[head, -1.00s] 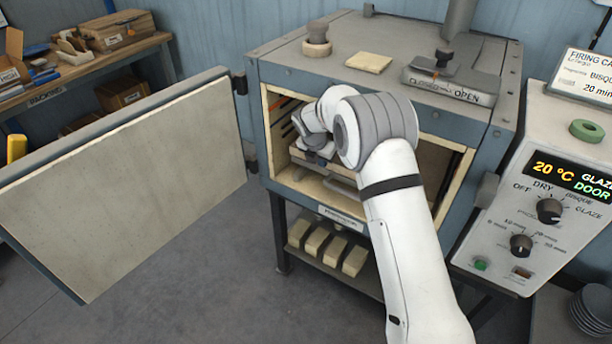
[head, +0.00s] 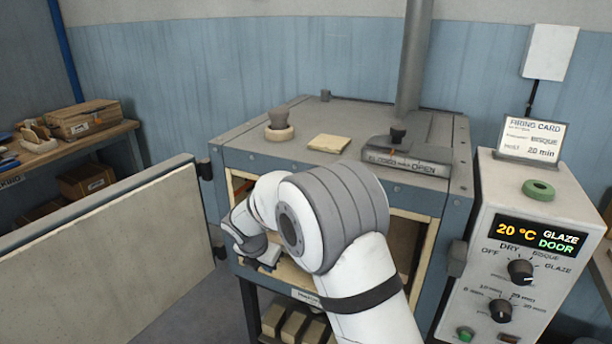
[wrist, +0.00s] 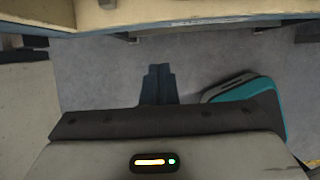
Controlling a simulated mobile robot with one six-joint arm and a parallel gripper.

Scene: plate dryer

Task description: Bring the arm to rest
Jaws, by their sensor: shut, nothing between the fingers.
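My white arm (head: 345,285) bends in front of the dryer's open chamber, and its grey joint covers much of the opening. Its wrist end is at the left of the opening, outside the front face. In the wrist view my gripper (wrist: 158,84) points over bare grey floor, its dark fingers shut with nothing between them. The fingertips are not clear in the head view. The dryer (head: 240,158) has its door (head: 120,255) swung wide open to the left. The chamber's inside is mostly hidden by the arm.
The control box (head: 470,300) stands close on the right, its display reading 20 °C, GLAZE, DOOR. Pale blocks (head: 292,326) sit on the shelf below. A workbench (head: 100,135) is at left.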

